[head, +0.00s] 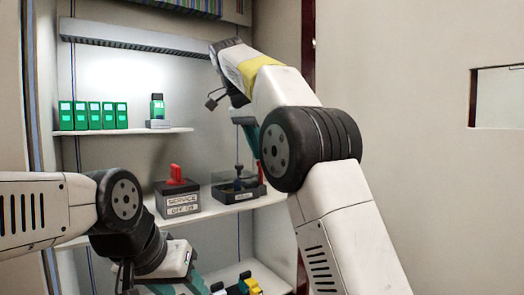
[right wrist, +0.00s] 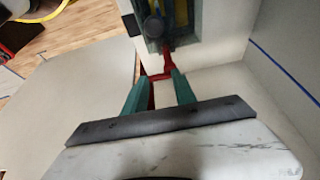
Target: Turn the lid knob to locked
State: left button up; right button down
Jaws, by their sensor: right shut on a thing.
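A dark box with a clear lid (head: 237,190) stands on the middle shelf in the head view, with a dark upright knob (head: 238,171) on top. A red part (head: 261,173) stands at its right side. In the right wrist view a red piece (right wrist: 166,64) sits at the fingertips of my right gripper (right wrist: 160,80), which is shut on it; whether this is the lid knob I cannot tell. In the head view my right forearm hides much of that gripper. My left gripper (head: 180,288) is low at the bottom edge, its fingertips cut off.
A grey box labelled SERVICE (head: 178,200) with a red switch (head: 177,175) stands left of the lidded box. Several green breakers (head: 93,115) and a green unit (head: 157,108) are on the upper shelf. Yellow and dark items (head: 247,286) lie on the lower shelf.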

dwell(0.4)
jog(key=c, duration=1)
grip_release()
